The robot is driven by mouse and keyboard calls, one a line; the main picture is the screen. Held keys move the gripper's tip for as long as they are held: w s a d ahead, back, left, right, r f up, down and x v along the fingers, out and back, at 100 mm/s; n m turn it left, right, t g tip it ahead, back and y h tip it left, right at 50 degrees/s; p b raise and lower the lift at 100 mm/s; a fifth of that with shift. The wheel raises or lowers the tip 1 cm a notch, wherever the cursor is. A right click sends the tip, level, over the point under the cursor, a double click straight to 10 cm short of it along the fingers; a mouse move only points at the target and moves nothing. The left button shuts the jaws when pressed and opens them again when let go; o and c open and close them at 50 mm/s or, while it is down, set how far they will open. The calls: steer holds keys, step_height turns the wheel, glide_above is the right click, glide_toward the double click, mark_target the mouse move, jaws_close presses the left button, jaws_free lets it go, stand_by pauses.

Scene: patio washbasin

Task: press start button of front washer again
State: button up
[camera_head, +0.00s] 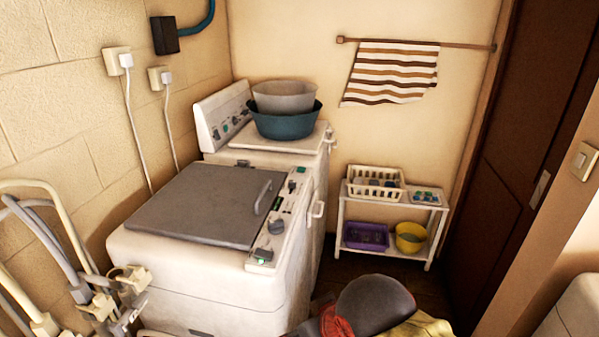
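The front washer (190,273) is a white top-loader left of centre, with its flat grey lid (212,203) shut. Its control panel (281,216) is a narrow strip along the lid's right side. The strip carries a dark round knob (277,227), small green parts and a pale part with a green mark (262,255) at its near end. The labels are too small to read, so I cannot tell which part is the start button. My gripper is not in view.
A second white washer (215,120) stands behind, bearing a teal basin (285,122) and a grey basin (285,97). Pale hoses (60,225) crowd the left. A dark rounded object (375,305) with red and yellow pieces sits low centre. A white shelf (388,208) stands back right.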

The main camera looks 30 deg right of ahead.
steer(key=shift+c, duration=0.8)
